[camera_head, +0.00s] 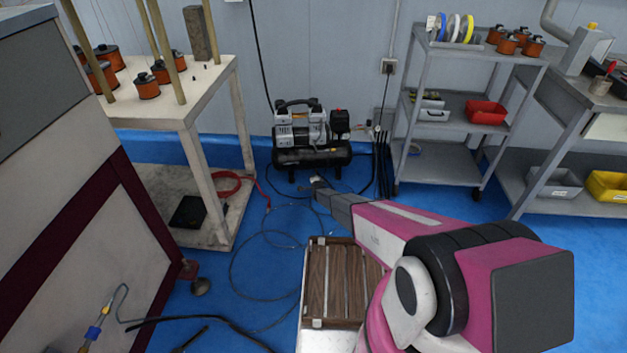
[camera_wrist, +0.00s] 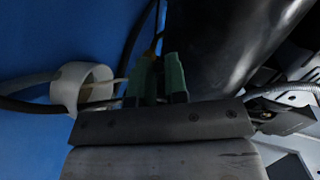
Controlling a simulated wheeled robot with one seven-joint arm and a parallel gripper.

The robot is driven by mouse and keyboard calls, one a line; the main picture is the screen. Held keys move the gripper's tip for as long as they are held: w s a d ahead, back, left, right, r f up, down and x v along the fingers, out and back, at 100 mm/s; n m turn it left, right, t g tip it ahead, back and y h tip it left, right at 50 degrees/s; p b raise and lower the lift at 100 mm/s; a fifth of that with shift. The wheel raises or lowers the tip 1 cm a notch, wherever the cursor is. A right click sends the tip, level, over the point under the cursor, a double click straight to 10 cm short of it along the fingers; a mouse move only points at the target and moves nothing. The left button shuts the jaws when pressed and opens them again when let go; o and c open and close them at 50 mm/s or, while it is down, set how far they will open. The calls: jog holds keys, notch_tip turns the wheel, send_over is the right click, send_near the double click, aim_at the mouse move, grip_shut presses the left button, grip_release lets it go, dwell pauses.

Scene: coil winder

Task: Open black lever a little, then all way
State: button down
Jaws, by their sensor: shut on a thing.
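The air compressor (camera_head: 312,135) stands on the blue floor by the back wall. My arm reaches toward it, and my gripper (camera_head: 315,181) is low in front of its black tank (camera_head: 312,157). In the wrist view, the green fingertips of my gripper (camera_wrist: 158,78) are close together beside the black tank (camera_wrist: 222,45). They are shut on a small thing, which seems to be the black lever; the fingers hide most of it. A small brass-coloured part (camera_wrist: 153,46) shows just beyond the fingertips. The lever's angle cannot be made out.
A pale ring (camera_wrist: 80,87) with a dark hose through it is left of my fingers. Hoses (camera_head: 262,240) lie on the floor. A wooden-slatted crate (camera_head: 335,285) is below my arm. A grey shelf cart (camera_head: 440,165) stands right, a workbench (camera_head: 190,110) left.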

jog(key=shift+d+n+g+y, duration=0.45)
jog(key=shift+n+y, duration=0.5)
jog(key=shift+y, duration=0.2)
jog(key=shift+d+n+g+y, duration=0.45)
jog(key=shift+n+y, duration=0.5)
jog(key=shift+y, duration=0.2)
jog(key=shift+w+d+n+g+y, duration=0.1)
jog(key=shift+d+n+g+y, duration=0.25)
jog(key=shift+n+g+y, duration=0.6)
jog(key=shift+w+d+n+g+y, duration=0.1)
jog(key=shift+d+n+g+y, duration=0.25)
jog(key=shift+n+g+y, duration=0.6)
jog(key=c, duration=1.4)
grip_release()
jog(key=shift+s+d, duration=0.15)
jog(key=v, duration=1)
jog(key=shift+s+d, duration=0.1)
jog(key=shift+d, duration=0.15)
